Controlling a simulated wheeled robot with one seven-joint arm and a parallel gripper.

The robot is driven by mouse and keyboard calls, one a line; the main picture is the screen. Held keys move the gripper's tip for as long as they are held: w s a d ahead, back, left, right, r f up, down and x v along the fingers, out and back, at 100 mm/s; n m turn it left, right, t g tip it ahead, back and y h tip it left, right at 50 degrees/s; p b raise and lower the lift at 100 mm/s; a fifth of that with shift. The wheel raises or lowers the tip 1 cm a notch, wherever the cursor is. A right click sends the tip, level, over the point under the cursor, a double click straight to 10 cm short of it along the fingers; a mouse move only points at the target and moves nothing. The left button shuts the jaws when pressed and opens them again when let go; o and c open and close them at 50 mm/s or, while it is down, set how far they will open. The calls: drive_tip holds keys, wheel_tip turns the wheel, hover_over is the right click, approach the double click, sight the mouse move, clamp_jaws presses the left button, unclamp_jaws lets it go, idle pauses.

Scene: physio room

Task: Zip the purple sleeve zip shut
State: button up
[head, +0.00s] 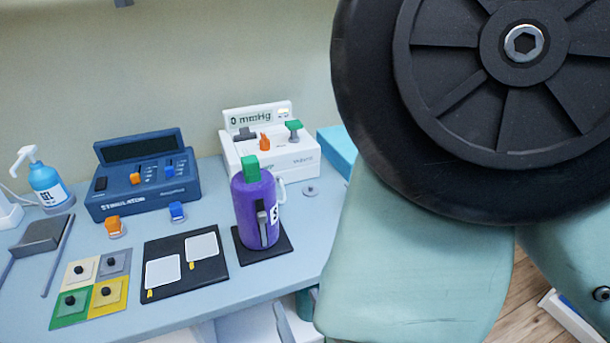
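The purple sleeve (248,205) stands upright on a black square base (284,246) near the right end of the worktop. It has a green top (251,167) and a white label with a dark letter on its right side. A grey vertical zip part (262,224) shows on its front. How far the zip is closed is too small to tell. A white loop (281,190) shows at its right side. My gripper is not in view.
Behind the sleeve stands a white mmHg device (270,153); left is a blue stimulator (147,186). A black mat with white pads (216,279), a coloured tile board (90,290) and a gel bottle (50,185) occupy the worktop. Large close shapes block the right.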

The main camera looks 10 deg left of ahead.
drive_tip(key=w+b, duration=0.1)
drive_tip(key=p, duration=0.3)
approach(263, 220)
drive_tip(key=x, duration=0.6)
drive_tip(key=shift+w+a+r, duration=0.15)
drive_tip(key=shift+w, duration=0.15)
drive_tip(key=shift+x, duration=0.75)
